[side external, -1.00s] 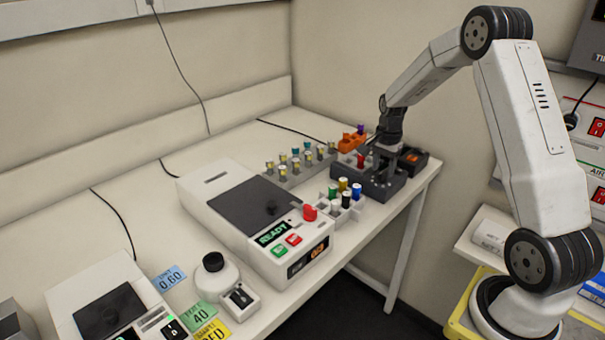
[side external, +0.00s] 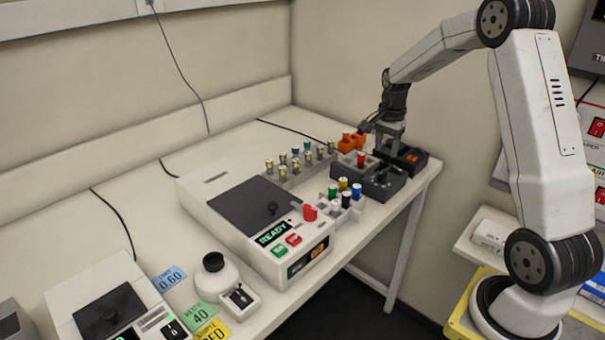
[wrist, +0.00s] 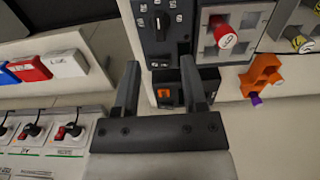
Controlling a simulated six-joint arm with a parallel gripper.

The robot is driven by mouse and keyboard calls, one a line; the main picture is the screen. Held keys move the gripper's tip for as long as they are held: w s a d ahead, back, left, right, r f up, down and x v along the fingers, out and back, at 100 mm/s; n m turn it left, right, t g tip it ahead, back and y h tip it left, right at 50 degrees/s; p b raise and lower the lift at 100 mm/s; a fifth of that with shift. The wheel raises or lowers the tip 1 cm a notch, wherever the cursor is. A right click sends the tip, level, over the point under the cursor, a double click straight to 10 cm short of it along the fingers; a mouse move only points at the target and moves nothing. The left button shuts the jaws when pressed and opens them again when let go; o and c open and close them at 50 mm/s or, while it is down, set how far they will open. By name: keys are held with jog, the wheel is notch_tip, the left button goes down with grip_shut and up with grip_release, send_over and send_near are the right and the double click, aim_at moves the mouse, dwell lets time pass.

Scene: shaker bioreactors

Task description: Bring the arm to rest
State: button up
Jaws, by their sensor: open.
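My gripper (side external: 384,147) is above the far right end of the bench, over the dark devices there. In the wrist view my gripper (wrist: 160,92) shows two dark fingers spread apart with nothing between them. A small black device with an orange square (wrist: 165,95) lies below the fingers. The red-capped vial (side external: 361,158) stands in the grey holder to the left of my gripper, apart from it. It also shows in the wrist view (wrist: 226,40).
An orange rack (side external: 347,143) with a purple-capped vial stands close by. A grey rack (side external: 290,172) holds several vials, and a white rack (side external: 346,208) holds capped vials. The large white READY machine (side external: 225,240) stands further left. Air above the bench is clear.

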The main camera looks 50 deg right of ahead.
jog(key=s+a+f+n+t, duration=0.1)
jog(key=s+a+n, duration=0.3)
jog(key=a, duration=0.5)
jog(key=s+a+f+n, duration=0.1)
jog(key=s+a+n, duration=0.3)
jog(key=a+n, duration=0.4)
jog(key=s+a+f+n+t, duration=0.1)
jog(key=s+a+n, duration=0.3)
jog(key=a, duration=0.5)
jog(key=shift+a+n+t, duration=0.3)
jog(key=shift+a+n, duration=0.05)
jog(key=shift+n, duration=0.65)
